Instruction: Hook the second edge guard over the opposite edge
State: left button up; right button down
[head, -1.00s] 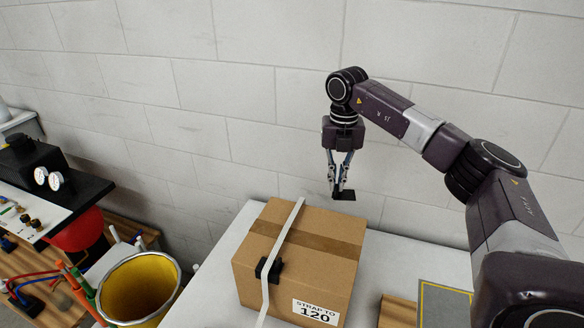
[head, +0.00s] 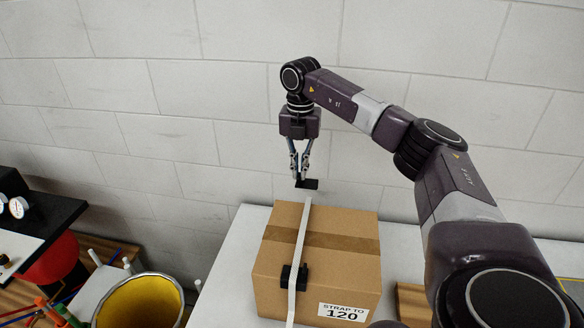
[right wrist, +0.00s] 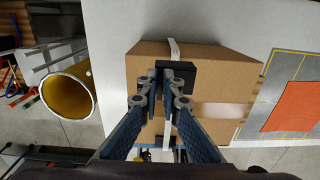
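A brown cardboard box (head: 340,262) stands on a light table with a white strap (head: 301,235) over its top. One black edge guard (head: 296,277) sits at the box's near top edge, at the strap. My right gripper (head: 300,178) is shut on the second black edge guard (head: 308,184). It holds this guard above the box's far edge, roughly in line with the strap. The right wrist view shows the fingers (right wrist: 162,80) on the guard (right wrist: 185,72), over the box (right wrist: 215,75) and strap (right wrist: 173,48). My left gripper is not in view.
A yellow-lined bin (head: 142,302) stands left of the table. The white table (head: 236,240) has free room beside the box. A block wall (head: 200,90) rises behind. An orange sheet (right wrist: 292,106) on a grey mat lies beside the box in the right wrist view.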

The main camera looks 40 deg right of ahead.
aim_at(301, 184)
jog(key=shift+s+d+f, duration=0.2)
jog(key=shift+s+f, duration=0.1)
jog(key=shift+f, duration=0.15)
jog(key=shift+s+d+f, duration=0.2)
jog(key=shift+s+f, duration=0.05)
jog(key=shift+f, duration=0.2)
jog(key=f, duration=0.1)
jog(key=f+b, duration=0.2)
jog(key=shift+w+a, duration=0.25)
jog(key=shift+w, duration=0.1)
jog(key=shift+f+b, duration=0.55)
jog(key=shift+f, duration=0.2)
jog(key=shift+s+f+b, duration=0.1)
jog(key=shift+f+b, duration=0.3)
jog(key=shift+f, duration=0.4)
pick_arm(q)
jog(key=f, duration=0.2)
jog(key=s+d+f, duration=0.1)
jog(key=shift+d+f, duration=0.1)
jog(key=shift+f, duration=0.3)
pick_arm(e)
jog(key=shift+f, duration=0.1)
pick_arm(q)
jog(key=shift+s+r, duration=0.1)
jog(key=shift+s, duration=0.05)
pick_arm(e)
jog(key=shift+f, duration=0.1)
jog(key=c, duration=2.1)
grip_release()
